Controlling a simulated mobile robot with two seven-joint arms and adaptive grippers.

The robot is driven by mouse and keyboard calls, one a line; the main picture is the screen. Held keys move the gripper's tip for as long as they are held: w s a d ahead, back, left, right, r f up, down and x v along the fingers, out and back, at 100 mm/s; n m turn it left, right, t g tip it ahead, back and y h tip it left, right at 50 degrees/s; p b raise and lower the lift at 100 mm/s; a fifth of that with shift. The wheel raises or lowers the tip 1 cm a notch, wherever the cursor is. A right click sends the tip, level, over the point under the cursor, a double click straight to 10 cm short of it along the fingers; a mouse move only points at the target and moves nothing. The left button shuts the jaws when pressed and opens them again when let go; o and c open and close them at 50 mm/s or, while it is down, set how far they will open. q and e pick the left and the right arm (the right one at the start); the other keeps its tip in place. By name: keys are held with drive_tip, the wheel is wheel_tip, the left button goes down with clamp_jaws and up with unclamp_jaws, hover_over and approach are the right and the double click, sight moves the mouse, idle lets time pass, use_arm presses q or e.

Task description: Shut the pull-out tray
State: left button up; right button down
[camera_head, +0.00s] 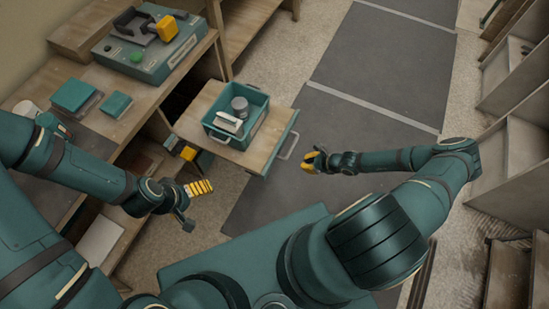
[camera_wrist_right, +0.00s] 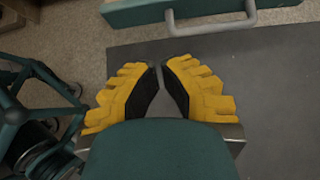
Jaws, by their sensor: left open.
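The pull-out tray (camera_head: 258,153) is a wooden board with a teal front edge, extended from under the bench. A grey bar handle (camera_head: 290,147) is on that front; the handle (camera_wrist_right: 215,27) and teal front (camera_wrist_right: 135,14) also show at the top of the right wrist view. My right gripper (camera_head: 308,163) is just beyond the front, apart from the handle. In its wrist view (camera_wrist_right: 159,68) the yellow fingertips nearly meet with nothing between them. My left gripper (camera_head: 208,187) is open, left of and nearer than the tray, beside the bench.
A teal bin (camera_head: 256,98) on the tray holds a grey can (camera_head: 240,104) and a pale item. The bench (camera_head: 146,92) carries a teal device (camera_head: 150,52) and teal boxes (camera_head: 75,93). Shelves (camera_head: 515,150) stand right.

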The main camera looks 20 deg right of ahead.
drive_tip(key=b, duration=0.3)
approach(275, 159)
wheel_tip(275, 159, down, 4)
drive_tip(key=w+a, duration=0.2)
drive_tip(key=shift+w+a, duration=0.3)
drive_tip(key=shift+w, duration=0.05)
drive_tip(key=shift+w+a, duration=0.3)
drive_tip(key=shift+w, duration=0.1)
drive_tip(key=shift+r, duration=0.1)
